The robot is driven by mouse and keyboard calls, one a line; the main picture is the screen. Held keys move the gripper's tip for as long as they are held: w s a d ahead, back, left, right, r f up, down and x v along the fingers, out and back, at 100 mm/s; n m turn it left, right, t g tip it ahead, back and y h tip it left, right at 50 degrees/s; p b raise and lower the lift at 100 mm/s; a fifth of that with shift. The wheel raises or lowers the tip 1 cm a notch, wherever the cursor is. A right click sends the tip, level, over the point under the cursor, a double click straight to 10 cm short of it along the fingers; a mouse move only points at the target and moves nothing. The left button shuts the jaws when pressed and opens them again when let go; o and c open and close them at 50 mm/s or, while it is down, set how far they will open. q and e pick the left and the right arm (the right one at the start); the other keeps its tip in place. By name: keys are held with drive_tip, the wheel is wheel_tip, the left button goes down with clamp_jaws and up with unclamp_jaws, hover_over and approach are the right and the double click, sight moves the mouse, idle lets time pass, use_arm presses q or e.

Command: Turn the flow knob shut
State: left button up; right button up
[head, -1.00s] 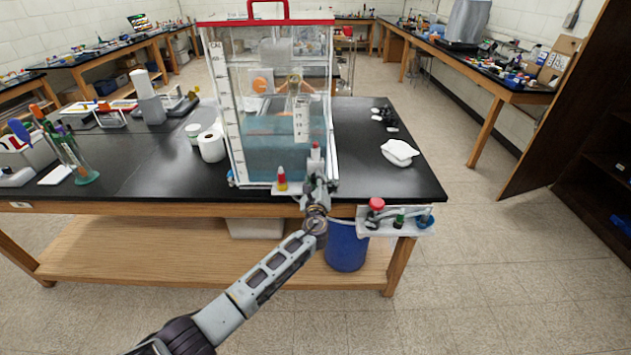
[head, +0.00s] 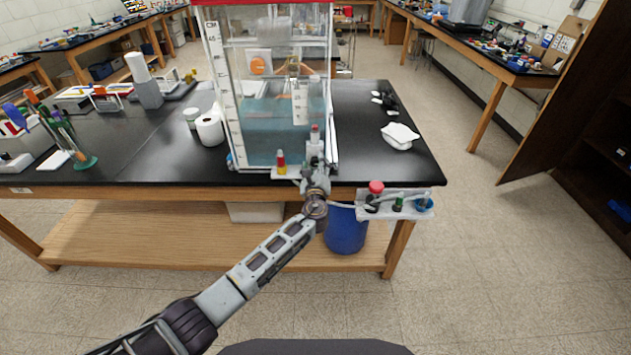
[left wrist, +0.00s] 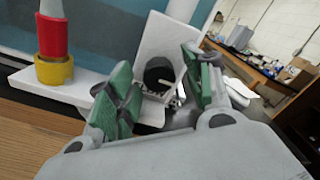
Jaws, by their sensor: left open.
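A clear tank (head: 268,125) with a red rim holds bluish water and stands at the table's front edge. My left gripper (head: 314,168) is at the tank's front right corner. In the left wrist view my left gripper (left wrist: 158,88) is open, its green-padded fingers apart. A dark round knob (left wrist: 158,70) on a white plate (left wrist: 172,42) shows between and beyond the fingers; I cannot tell whether they touch it. The gripper hides this knob in the head view. A red and yellow fitting (head: 281,162) stands left of the gripper; it also shows in the left wrist view (left wrist: 54,50).
A white bracket (head: 385,212) with red, green and blue parts hangs at the table's front right edge. A blue bin (head: 345,228) stands below. A white cloth (head: 399,136) lies on the black tabletop (head: 370,165). A paper roll (head: 209,130) stands left of the tank.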

use_arm(q)
drive_tip(key=s, duration=1.1)
drive_tip(key=shift+s, duration=0.35)
drive_tip(key=shift+n, duration=0.3)
idle(0.4)
